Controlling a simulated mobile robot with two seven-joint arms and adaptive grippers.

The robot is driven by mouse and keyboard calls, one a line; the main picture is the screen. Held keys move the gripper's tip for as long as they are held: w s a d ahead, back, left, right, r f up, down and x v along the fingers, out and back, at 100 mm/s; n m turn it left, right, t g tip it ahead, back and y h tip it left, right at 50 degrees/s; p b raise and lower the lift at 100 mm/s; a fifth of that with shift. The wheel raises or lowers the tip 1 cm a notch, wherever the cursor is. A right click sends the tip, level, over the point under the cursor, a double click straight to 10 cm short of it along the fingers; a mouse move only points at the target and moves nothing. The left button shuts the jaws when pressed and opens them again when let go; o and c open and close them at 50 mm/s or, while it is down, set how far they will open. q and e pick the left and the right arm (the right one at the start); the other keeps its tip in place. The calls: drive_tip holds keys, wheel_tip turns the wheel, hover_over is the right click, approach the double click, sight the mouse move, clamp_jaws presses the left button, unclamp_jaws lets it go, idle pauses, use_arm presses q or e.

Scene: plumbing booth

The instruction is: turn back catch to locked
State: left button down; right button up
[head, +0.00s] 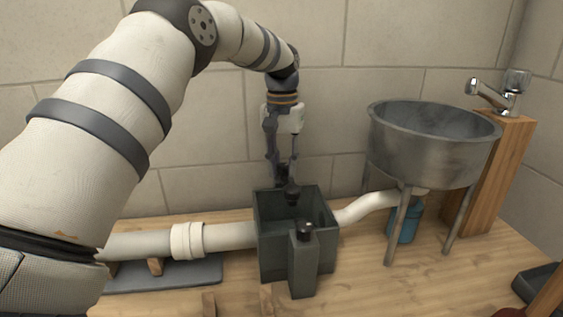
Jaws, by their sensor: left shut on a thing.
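A dark grey box (267,240) stands on the wooden bench, with pipes joining it on both sides. A front catch with a dark knob (305,229) stands at its near side. Another dark knob (292,193) shows over the box. My left gripper (283,172) points down at the back of the box, its fingers shut on a small dark part there, apparently the back catch. The fingers and the box's back rim mostly hide that part, so its turn angle cannot be told. My right gripper is not in view.
A white pipe (225,236) with a collar runs left over a grey mat (190,272). A metal basin (425,150) on legs stands right, with a blue container (403,224) under it. A tap (498,95) sits on a wooden post (502,180). A tiled wall is close behind.

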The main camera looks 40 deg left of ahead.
sight(282, 165)
use_arm(q)
drive_tip(key=c, duration=1.3)
unclamp_jaws()
wheel_tip(282, 165, up, 12)
drive_tip(key=shift+a, duration=0.1)
